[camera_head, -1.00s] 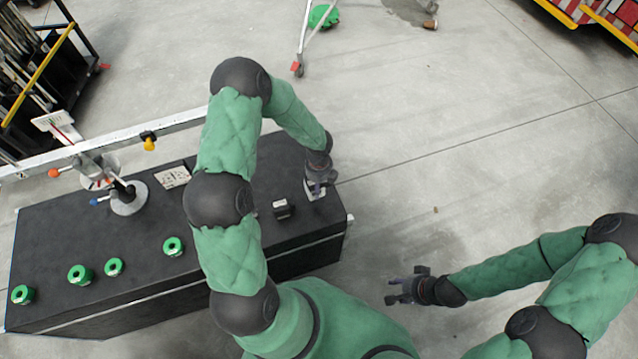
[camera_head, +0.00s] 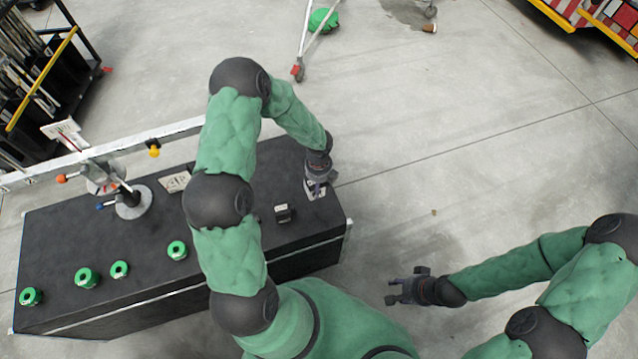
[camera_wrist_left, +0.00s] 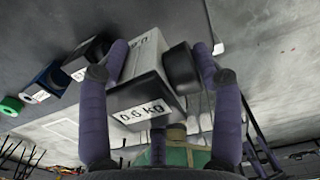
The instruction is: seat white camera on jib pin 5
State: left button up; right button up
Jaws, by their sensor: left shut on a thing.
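My left gripper (camera_head: 318,177) is over the right end of the black case and is shut on the white camera. In the left wrist view the white camera (camera_wrist_left: 146,64) sits between the two fingers, with a black round part on its right and a "0.6 kg" label. In the head view the gripper mostly hides it. The jib's pale beam (camera_head: 185,130) crosses the far left, with a round-based stand (camera_head: 133,203) and orange, blue and yellow knobs. I cannot tell which pin is number 5. My right gripper (camera_head: 402,289) is open and empty over the floor.
The black case (camera_head: 225,268) carries several green rings (camera_head: 87,277) at its left front and a small dark block (camera_head: 284,213) near my left gripper. A rack (camera_head: 40,80) stands at the far left.

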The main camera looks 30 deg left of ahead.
pick_arm(q)
jog(key=shift+r+p, duration=1.7)
jog(key=shift+r, duration=0.3)
